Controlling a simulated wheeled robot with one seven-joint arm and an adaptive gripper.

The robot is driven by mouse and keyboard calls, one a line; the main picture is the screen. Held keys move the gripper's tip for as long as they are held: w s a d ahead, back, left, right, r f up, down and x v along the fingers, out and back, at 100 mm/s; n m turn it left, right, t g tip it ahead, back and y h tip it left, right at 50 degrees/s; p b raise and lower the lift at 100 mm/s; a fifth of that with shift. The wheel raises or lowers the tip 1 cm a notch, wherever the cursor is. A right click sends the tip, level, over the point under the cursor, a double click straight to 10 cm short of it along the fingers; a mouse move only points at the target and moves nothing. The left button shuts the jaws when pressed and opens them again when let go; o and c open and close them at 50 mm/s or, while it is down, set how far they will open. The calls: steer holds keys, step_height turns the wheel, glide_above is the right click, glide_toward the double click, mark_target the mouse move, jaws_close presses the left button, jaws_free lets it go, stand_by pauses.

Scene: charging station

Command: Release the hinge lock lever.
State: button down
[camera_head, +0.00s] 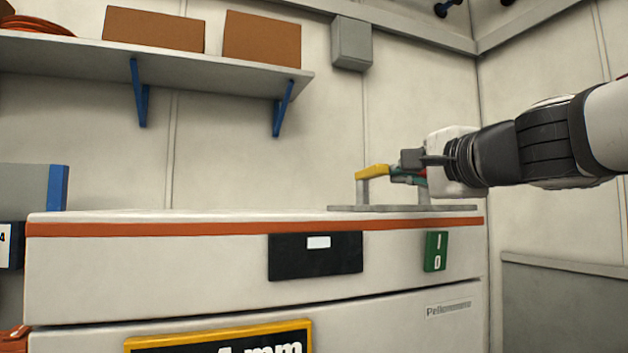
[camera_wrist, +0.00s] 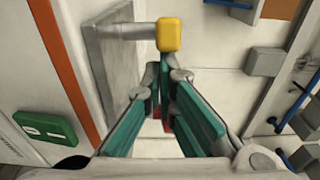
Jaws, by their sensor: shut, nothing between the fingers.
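The lever has a yellow handle (camera_head: 372,171) on a grey post, standing on a flat grey plate (camera_head: 345,208) on top of the white cabinet. In the wrist view the yellow end (camera_wrist: 170,34) shows just beyond my fingertips, with its post running left to the plate (camera_wrist: 112,45). My gripper (camera_head: 394,174) comes in from the right at about the handle's height. Its green fingers (camera_wrist: 164,68) are shut with nothing between them. The tips are close to the yellow handle; I cannot tell whether they touch it. Part of the lever's right side is hidden behind my gripper.
The white cabinet (camera_head: 150,275) has an orange stripe, a black panel (camera_head: 315,256) and a green switch (camera_head: 435,251) on its front. A wall shelf (camera_head: 190,68) with brown boxes is at the upper left. A grey wall box (camera_head: 351,43) hangs above. The cabinet top's left is clear.

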mark_target(376, 172)
steer(key=shift+m+h, duration=0.5)
steer(key=shift+h, duration=0.2)
steer(key=shift+s+a+p, duration=0.15)
steer(key=shift+s+a, duration=0.05)
steer(key=shift+a, duration=0.6)
steer(key=shift+s+a+p, duration=0.1)
steer(key=shift+s+a, duration=0.05)
steer(key=shift+a, duration=0.7)
steer(key=shift+s+a+p, duration=0.15)
steer(key=shift+s+a, duration=0.05)
steer(key=shift+a, duration=0.6)
steer(key=shift+a+m+t+h+p, duration=0.15)
steer(key=shift+a+m+h+p, duration=0.2)
steer(key=shift+h, duration=0.3)
steer(key=shift+a+m+t+h+p, duration=0.1)
steer(key=shift+a+m+t+h, duration=0.05)
steer(key=shift+m+h, duration=0.4)
steer(key=shift+a, duration=0.3)
steer(key=shift+w+a+p, duration=0.1)
steer(key=shift+a+p, duration=0.1)
steer(key=shift+p, duration=0.15)
steer(key=shift+w+a+p, duration=0.2)
steer(key=shift+a+p, duration=0.3)
steer(key=shift+a, duration=0.25)
steer(key=shift+w+a+p, duration=0.35)
steer(key=shift+a, duration=0.25)
steer(key=shift+w+a+p, duration=0.3)
steer(key=shift+w+a, duration=0.05)
steer(key=shift+a, duration=0.25)
steer(key=shift+a, duration=0.1)
